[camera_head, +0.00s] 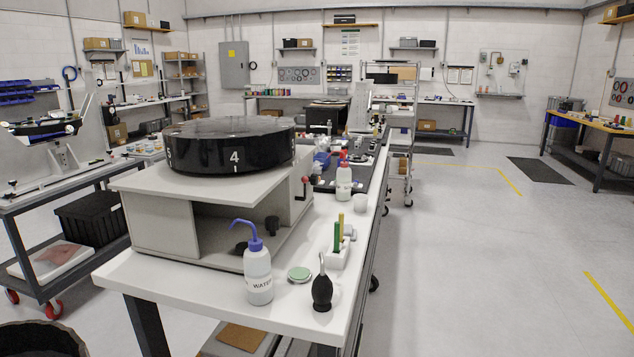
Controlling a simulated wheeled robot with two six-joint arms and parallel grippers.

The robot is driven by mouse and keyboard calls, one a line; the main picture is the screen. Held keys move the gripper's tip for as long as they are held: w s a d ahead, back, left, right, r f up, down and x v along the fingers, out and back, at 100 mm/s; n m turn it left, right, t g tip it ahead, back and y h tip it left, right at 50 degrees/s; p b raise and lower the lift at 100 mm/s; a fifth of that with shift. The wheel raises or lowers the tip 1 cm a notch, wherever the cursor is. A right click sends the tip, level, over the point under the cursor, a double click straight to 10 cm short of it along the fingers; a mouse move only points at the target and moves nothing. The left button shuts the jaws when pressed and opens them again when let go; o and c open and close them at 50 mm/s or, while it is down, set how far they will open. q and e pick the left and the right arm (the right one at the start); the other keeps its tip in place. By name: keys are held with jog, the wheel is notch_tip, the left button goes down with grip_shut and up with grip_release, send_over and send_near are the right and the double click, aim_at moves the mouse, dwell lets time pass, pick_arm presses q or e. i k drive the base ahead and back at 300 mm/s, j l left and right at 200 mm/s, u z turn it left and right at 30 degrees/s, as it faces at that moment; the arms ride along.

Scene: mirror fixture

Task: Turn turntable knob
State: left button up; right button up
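The turntable is a black round drum (230,148) with white numbers on its side. A small red-tipped part (305,181) is at the housing's right side. I cannot tell which of these is the turntable knob. Neither of my grippers is in view.
The white bench (190,292) carries a WATER wash bottle (258,275), a black blower (322,290), a green-topped tin (300,273) and a small holder with upright sticks (340,252) in front of the housing. A cart (38,203) stands at left.

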aim_at(314, 180)
jog(key=i+l+z, duration=0.25)
jog(key=l, duration=0.4)
jog(key=i+l+z, duration=0.3)
jog(key=l, duration=0.25)
jog(key=i+l+z, duration=0.25)
jog(key=i+l, duration=0.2)
jog(key=i+u, duration=0.1)
jog(key=i, duration=0.5)
jog(key=i+l+u, duration=0.1)
jog(key=i, duration=0.5)
jog(key=i+l+u, duration=0.1)
jog(key=i, duration=0.5)
jog(key=i+l+u, duration=0.1)
jog(key=i+u, duration=0.35)
jog(key=i+l+u, duration=0.3)
jog(key=i+u, duration=0.15)
jog(key=i+l+u, duration=0.4)
jog(key=i+l, duration=0.05)
jog(key=i, duration=0.1)
